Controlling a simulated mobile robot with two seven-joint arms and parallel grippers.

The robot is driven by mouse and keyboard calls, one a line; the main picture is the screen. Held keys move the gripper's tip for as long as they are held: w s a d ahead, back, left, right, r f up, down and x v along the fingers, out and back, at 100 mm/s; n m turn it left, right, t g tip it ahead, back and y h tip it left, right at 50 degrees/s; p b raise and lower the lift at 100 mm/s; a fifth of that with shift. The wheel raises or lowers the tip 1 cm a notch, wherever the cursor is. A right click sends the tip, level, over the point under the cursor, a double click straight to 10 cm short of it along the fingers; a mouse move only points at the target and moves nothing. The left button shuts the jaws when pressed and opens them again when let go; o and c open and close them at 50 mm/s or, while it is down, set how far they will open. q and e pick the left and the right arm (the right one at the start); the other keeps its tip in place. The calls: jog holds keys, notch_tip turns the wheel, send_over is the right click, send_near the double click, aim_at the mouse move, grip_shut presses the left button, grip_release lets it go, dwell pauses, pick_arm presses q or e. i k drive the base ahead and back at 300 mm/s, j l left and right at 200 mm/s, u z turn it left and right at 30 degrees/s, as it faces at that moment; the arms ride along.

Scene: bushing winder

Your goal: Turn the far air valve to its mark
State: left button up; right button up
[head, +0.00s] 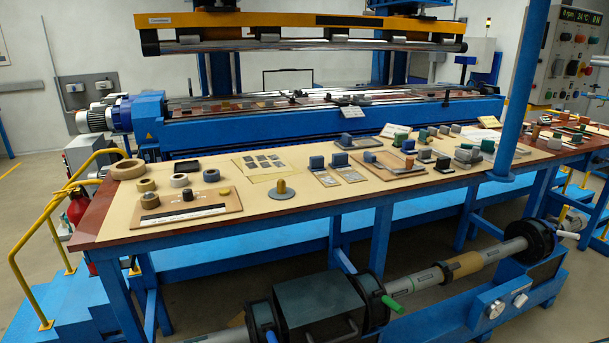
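No part is clearly readable as the far air valve. Two round silver fittings, a nearer one (495,309) and a farther one (520,300), sit on the blue front panel (478,322) at the lower right. They are too small to tell whether they are valves or gauges, and no mark is readable on them. A green handle (392,304) sticks out beside the dark clamp on the shaft, and a pale handle (568,234) sticks out at the shaft's far right end. Neither of my grippers shows in the head view.
A long workbench (300,221) with blocks, rolls and boards crosses the middle. A grey shaft (425,279) with a dark box (318,305) runs along the front. A blue post (523,90) stands at the right. Yellow-railed blue steps (65,300) are at the left.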

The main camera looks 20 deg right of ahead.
aim_at(519, 301)
jog(key=z, duration=0.8)
jog(key=i+l+z, duration=0.1)
jog(key=z, duration=0.35)
jog(key=i+l+z, duration=0.15)
jog(key=z, duration=0.3)
jog(key=i+l+z, duration=0.15)
jog(key=z, duration=0.3)
jog(key=i+l, duration=0.2)
jog(key=i, duration=0.3)
jog(key=i+l, duration=0.2)
jog(key=i, duration=0.3)
jog(key=l+u, duration=0.1)
jog(key=u, duration=0.65)
jog(key=i+l+u, duration=0.1)
jog(key=l+u, duration=0.7)
jog(key=l, duration=0.25)
jog(key=l+u, duration=0.35)
jog(key=l, duration=1.2)
jog(key=k+l+u, duration=0.1)
jog(key=l, duration=0.35)
jog(key=k+l, duration=0.1)
jog(key=l, duration=0.35)
jog(key=k+l+u, duration=0.1)
jog(key=l, duration=0.3)
jog(key=k+l, duration=0.1)
jog(key=l, duration=0.35)
